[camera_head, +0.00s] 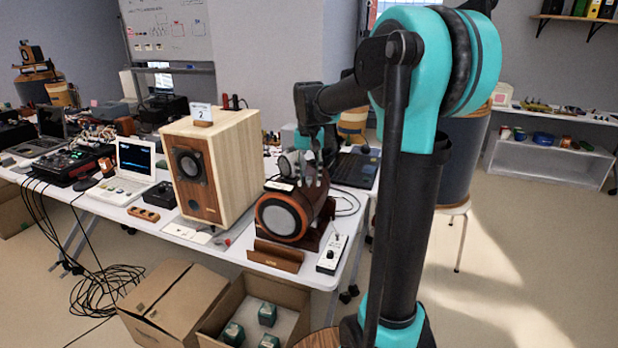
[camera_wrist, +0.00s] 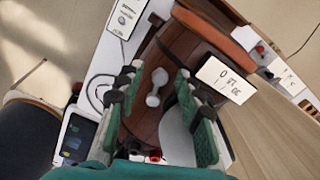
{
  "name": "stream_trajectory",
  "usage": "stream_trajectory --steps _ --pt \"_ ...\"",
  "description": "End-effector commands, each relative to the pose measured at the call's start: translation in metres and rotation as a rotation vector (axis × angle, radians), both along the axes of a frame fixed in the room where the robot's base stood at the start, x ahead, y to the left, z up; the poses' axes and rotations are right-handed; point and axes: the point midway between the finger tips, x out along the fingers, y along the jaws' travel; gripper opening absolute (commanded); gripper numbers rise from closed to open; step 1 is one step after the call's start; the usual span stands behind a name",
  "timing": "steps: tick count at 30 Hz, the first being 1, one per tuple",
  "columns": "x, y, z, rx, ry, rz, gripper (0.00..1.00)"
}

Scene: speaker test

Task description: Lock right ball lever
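A pale grey lever with rounded ball-like ends (camera_wrist: 157,87) lies on the dark brown wooden top of a speaker (camera_wrist: 178,48) in the wrist view. My gripper (camera_wrist: 158,80) is open, with its green-padded fingers on either side of the lever and visible space between. I cannot tell the height of the fingertips over it. In the head view my gripper (camera_head: 312,168) points down over the round-fronted speaker (camera_head: 284,216). The lever cannot be made out there. I cannot tell whether another lever is near.
A small white control box (camera_head: 331,254) sits at the table's right front edge. A large wooden speaker (camera_head: 236,160) stands to the left, and a dark laptop (camera_head: 355,168) behind.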

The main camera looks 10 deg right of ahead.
Motion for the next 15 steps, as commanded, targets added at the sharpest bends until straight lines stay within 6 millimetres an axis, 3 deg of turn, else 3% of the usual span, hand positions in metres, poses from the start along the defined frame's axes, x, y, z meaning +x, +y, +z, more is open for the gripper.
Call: stream_trajectory --steps 1,8,15 --pt "0.0000 0.0000 0.0001 0.000 0.000 0.000 0.30" --pt "0.0000 0.0000 0.0002 0.000 0.000 0.000 0.01" --pt "0.0000 -0.0002 0.0002 0.000 0.000 0.003 0.00"
